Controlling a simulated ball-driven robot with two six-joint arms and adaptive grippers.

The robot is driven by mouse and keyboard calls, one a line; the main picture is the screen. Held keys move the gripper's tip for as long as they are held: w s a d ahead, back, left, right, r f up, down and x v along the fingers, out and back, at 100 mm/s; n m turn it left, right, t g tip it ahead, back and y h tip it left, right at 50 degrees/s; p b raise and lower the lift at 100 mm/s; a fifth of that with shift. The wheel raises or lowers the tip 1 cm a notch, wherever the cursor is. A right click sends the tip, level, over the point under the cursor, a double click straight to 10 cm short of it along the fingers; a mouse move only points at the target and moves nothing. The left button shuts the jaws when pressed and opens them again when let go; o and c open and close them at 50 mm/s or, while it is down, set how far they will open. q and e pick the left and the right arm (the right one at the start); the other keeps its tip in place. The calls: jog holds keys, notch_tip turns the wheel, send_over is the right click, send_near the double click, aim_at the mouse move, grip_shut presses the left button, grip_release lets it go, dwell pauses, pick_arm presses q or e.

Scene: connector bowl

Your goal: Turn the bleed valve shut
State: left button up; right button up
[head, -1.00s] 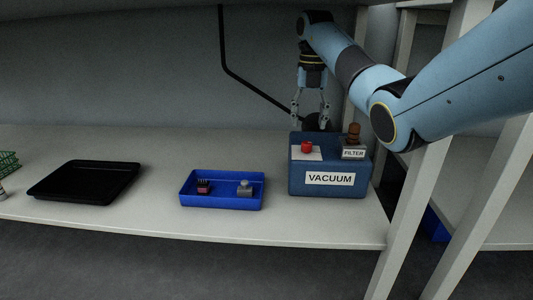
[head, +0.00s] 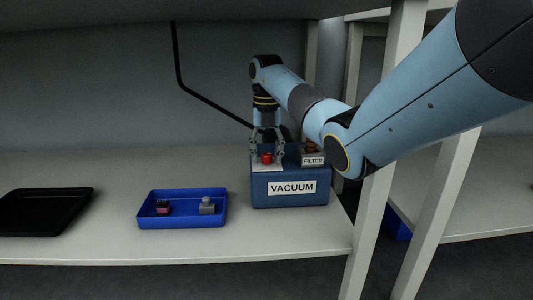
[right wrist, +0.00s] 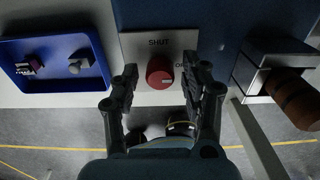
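The bleed valve is a red round knob (head: 266,158) on a pale plate on top of the blue box labelled VACUUM (head: 291,201). In the right wrist view the knob (right wrist: 159,72) sits below the word SHUT on the plate (right wrist: 140,45). A second word to its right starts with O and is partly hidden by a finger. A small pale mark shows on the knob, but its direction is hard to tell. My right gripper (head: 267,153) points down over the plate. Its open fingers (right wrist: 160,80) stand either side of the knob, with gaps. My left gripper is out of view.
A brown-topped filter part (right wrist: 296,98) stands right of the knob, by the FILTER label (head: 313,161). A blue tray (head: 182,222) with two small connectors lies left of the box. A black tray (head: 45,213) is farther left. A shelf post (head: 385,150) stands at right.

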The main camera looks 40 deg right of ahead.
grip_shut()
jog(key=shift+n, duration=0.3)
jog(key=n, duration=0.8)
jog(key=shift+n, duration=0.4)
jog(key=n, duration=0.4)
jog(key=shift+n, duration=2.2)
